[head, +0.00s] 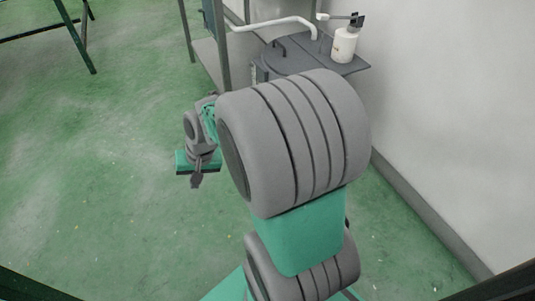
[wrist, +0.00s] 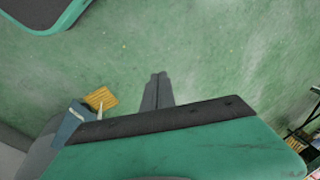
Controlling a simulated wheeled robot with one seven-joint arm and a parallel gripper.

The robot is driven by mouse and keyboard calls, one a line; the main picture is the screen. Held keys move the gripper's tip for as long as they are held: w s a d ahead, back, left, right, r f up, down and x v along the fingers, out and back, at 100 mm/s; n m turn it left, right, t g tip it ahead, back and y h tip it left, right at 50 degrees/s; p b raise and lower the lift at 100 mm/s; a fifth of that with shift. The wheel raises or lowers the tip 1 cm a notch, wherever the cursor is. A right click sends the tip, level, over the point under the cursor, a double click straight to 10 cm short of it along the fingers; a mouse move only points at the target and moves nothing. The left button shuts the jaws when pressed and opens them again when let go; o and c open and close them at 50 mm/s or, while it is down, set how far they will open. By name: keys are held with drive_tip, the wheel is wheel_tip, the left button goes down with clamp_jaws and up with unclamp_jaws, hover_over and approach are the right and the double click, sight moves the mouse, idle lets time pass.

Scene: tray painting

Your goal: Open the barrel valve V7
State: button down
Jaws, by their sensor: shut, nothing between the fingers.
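My gripper (head: 196,182) hangs over the green floor, left of my large grey arm link in the head view. In the wrist view its two dark fingers (wrist: 158,84) lie together, shut, with only floor beyond them. A dark grey barrel-like top (head: 288,58) stands behind my arm in the head view, well apart from my gripper. A white pipe (head: 275,23) runs above it. I cannot make out a label V7 or tell which fitting is the valve. My arm hides part of this area.
A white bottle (head: 344,45) with a dark top stands on the grey surface by the right wall (head: 450,110). A metal frame (head: 222,50) rises left of it. A yellow item (wrist: 101,98) lies low left in the wrist view. Open floor (head: 110,200) lies left.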

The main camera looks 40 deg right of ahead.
drive_tip(key=w+d+f+m+t+y+p, duration=0.1)
drive_tip(key=w+d+f+m+t, duration=0.25)
drive_tip(key=d+f+m, duration=0.4)
drive_tip(key=w+d+f+m+t+y+p, duration=0.15)
drive_tip(key=w+d+f+m, duration=0.25)
drive_tip(key=d+f+m, duration=0.4)
drive_tip(key=s+d+f+m+t+h+p, duration=0.1)
drive_tip(key=s+d+f+m+t+h, duration=0.25)
drive_tip(key=s+d+f+m, duration=0.35)
drive_tip(key=s+d+f+m+t+h+p, duration=0.25)
drive_tip(key=s+d+m+h, duration=0.2)
drive_tip(key=d+m, duration=0.55)
drive_tip(key=w+d+m+b, duration=0.1)
drive_tip(key=w+b, duration=0.2)
drive_tip(key=w, duration=0.8)
drive_tip(key=shift+w+r+h, duration=0.15)
drive_tip(key=shift+r+h, duration=0.1)
drive_tip(key=shift+h, duration=0.1)
drive_tip(key=shift+d+m, duration=0.1)
drive_tip(key=shift+m, duration=0.15)
